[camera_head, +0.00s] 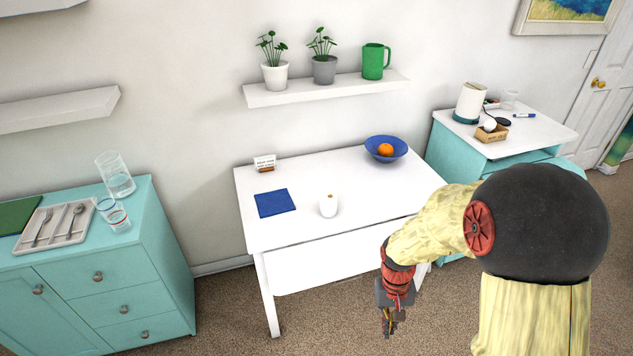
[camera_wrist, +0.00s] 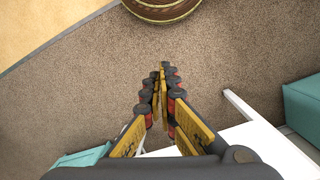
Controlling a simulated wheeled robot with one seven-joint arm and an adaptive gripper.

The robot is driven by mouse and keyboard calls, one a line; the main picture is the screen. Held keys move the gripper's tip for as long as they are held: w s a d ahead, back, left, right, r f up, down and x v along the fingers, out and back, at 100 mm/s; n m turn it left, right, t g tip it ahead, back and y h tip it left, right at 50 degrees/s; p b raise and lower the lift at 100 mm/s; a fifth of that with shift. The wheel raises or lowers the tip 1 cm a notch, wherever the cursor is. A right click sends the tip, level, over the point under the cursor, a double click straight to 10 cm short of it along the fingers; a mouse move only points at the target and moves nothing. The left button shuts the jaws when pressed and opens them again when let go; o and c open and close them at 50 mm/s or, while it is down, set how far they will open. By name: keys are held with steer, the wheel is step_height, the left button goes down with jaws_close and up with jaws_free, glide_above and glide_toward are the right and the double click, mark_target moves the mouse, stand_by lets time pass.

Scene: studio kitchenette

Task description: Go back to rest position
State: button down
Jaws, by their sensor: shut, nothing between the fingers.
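My gripper (camera_head: 388,328) hangs pointing down in front of the white table, over the carpet, at the end of my bent arm. In the wrist view my gripper (camera_wrist: 162,75) has its fingertips together, with nothing between them and carpet beyond. The white table (camera_head: 350,245) stands behind it, apart from the fingers. On the table are a blue bowl (camera_head: 372,141) with an orange (camera_head: 385,150), a blue cloth (camera_head: 275,203), a white cylindrical object (camera_head: 328,206) and a small card holder (camera_head: 264,163). My arm hides the table's right front part.
A teal cabinet (camera_head: 150,255) with a cutlery tray (camera_head: 75,234) and glasses stands left. A teal cabinet (camera_head: 455,150) stands right. A shelf (camera_head: 320,93) holds two plants and a green mug (camera_head: 375,62). A round brown basket-like object (camera_wrist: 162,10) stands on the carpet (camera_wrist: 80,95).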

steer(key=s+r+t, duration=0.2)
steer(key=s+r, duration=0.2)
steer(key=r, duration=0.6)
steer(key=s+r+t, duration=0.3)
steer(key=s+r, duration=0.1)
steer(key=r, duration=0.6)
steer(key=s+r+t, duration=0.2)
steer(key=s+r, duration=0.3)
steer(key=r, duration=0.5)
steer(key=shift+a+n+y, duration=0.15)
steer(key=shift+n+y, duration=0.15)
